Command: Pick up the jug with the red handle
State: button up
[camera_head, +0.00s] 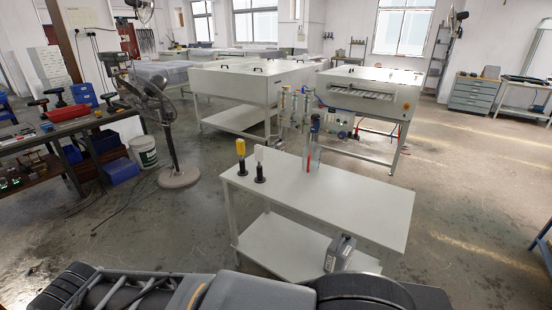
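A tall, narrow, see-through jug (315,148) stands upright at the back edge of the white table (365,205), near the middle of the picture. A red strip (308,163), which looks like its handle, shows low on its left side. Its outline is hard to separate from the clutter behind it, and a blue part shows near its top. Dark and grey parts of my own body fill the bottom edge. My gripper is not in view, and nothing is seen touching the jug.
A yellow-topped tool (241,158) and a white-topped tool (260,164) stand on the table's left end. The table's right half is clear. A grey canister (340,252) sits on its lower shelf. A pedestal fan (165,125) and white machines (245,85) stand behind.

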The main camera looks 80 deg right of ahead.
aim_at(312, 152)
jog(key=i, duration=1.25)
jog(key=z, duration=3.65)
jog(key=i, duration=1.65)
